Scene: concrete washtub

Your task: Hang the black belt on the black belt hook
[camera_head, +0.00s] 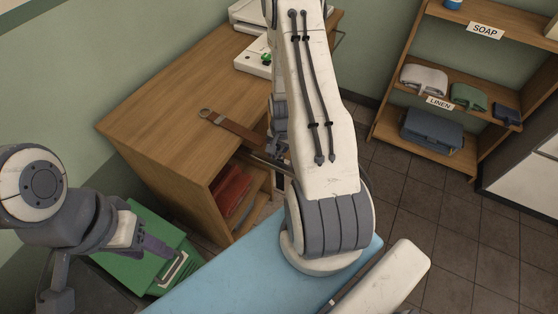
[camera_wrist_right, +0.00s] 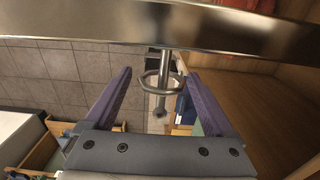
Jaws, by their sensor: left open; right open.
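A brown belt (camera_head: 233,126) with a metal buckle (camera_head: 205,113) lies across the wooden desk top, its right end hidden behind my right arm. I cannot make out a black belt in either view. In the right wrist view, a grey metal hook with a ring (camera_wrist_right: 160,82) hangs below a dark shiny bar (camera_wrist_right: 150,28); I cannot tell if it is the belt hook. My right gripper (camera_wrist_right: 158,78) is open, a purple finger on either side of the hook, nothing visibly gripped. In the head view my arm mostly hides it. My left gripper (camera_head: 165,248) is open at lower left.
The desk (camera_head: 175,95) has an open shelf with red items (camera_head: 232,190). A green box (camera_head: 140,262) lies below my left gripper. A blue surface (camera_head: 220,285) is in front. A wooden rack (camera_head: 400,118) with linen stands right; tiled floor between is clear.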

